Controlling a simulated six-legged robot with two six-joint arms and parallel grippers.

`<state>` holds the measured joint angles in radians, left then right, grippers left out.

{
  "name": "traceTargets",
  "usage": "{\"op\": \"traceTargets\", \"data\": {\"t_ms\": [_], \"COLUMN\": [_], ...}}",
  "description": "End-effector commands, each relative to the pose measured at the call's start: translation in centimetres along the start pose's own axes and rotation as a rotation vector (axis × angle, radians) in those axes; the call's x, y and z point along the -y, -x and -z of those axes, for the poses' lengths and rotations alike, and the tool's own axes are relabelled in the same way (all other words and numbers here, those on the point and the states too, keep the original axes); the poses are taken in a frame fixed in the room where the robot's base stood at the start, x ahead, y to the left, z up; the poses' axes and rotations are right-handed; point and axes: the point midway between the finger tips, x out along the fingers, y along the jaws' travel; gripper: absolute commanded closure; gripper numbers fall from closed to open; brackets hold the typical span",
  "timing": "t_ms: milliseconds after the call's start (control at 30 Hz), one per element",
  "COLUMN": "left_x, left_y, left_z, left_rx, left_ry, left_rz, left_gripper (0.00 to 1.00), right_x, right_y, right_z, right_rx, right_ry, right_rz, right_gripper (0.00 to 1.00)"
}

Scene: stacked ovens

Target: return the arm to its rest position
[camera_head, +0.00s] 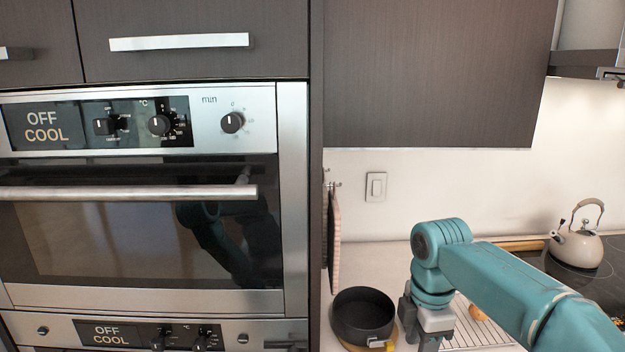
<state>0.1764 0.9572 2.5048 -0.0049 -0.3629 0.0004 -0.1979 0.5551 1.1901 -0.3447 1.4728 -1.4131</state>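My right arm, teal, comes in from the lower right. Its wrist bends down over the counter, and the grey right gripper (428,332) points downward at the bottom edge of the view, just right of the dark pot. Its fingertips are cut off or hidden, so I cannot tell whether it is open or shut, or whether it holds anything. My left gripper is not in view. The upper oven (150,240) is closed, and its display reads OFF COOL. A teal arm is reflected in its glass.
A dark round pot (362,312) stands on the counter beside the gripper. A wire rack (487,334) with a small orange item (478,313) lies partly behind my arm. A kettle (577,247) stands on the cooktop at right. A lower oven (120,335) and upper cabinet (430,75) are closed.

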Motion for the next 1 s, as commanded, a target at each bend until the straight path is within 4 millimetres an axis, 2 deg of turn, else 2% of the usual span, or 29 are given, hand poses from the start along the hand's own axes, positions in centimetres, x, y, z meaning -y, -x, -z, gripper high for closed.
{"op": "traceTargets", "data": {"t_ms": [33, 267, 433, 567, 667, 700, 767, 800, 900, 1000], "left_x": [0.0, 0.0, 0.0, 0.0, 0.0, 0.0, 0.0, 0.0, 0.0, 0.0], "left_y": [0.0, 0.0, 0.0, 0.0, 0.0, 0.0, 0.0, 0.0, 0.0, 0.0], "left_z": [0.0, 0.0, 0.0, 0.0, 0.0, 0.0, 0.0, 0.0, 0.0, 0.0], "left_rx": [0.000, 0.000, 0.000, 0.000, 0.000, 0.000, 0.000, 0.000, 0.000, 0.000], "left_ry": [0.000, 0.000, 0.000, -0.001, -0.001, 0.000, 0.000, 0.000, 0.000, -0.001], "left_rz": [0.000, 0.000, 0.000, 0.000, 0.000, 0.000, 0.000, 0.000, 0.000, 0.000], "left_gripper": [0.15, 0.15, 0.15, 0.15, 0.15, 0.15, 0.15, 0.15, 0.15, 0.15], "right_x": [-0.1, -0.9, -0.5, 1.1, 3.8, 5.5, 8.7, 10.9, 16.1, 20.2], "right_y": [-0.1, -7.2, -13.1, -18.8, -24.3, -26.8, -30.3, -32.2, -35.4, -36.8], "right_z": [0.0, 1.4, 2.7, 4.0, 5.3, 5.9, 6.8, 7.4, 8.3, 8.7], "right_rx": [0.000, -0.055, -0.110, -0.164, -0.217, -0.240, -0.272, -0.288, -0.308, -0.307], "right_ry": [0.000, -0.151, -0.302, -0.470, -0.669, -0.778, -0.964, -1.092, -1.387, -1.612], "right_rz": [0.001, 0.011, 0.025, 0.052, 0.090, 0.113, 0.150, 0.174, 0.221, 0.251], "right_gripper": [0.55, 0.55, 0.55, 0.55, 0.55, 0.55, 0.55, 0.55, 0.55, 0.55]}}
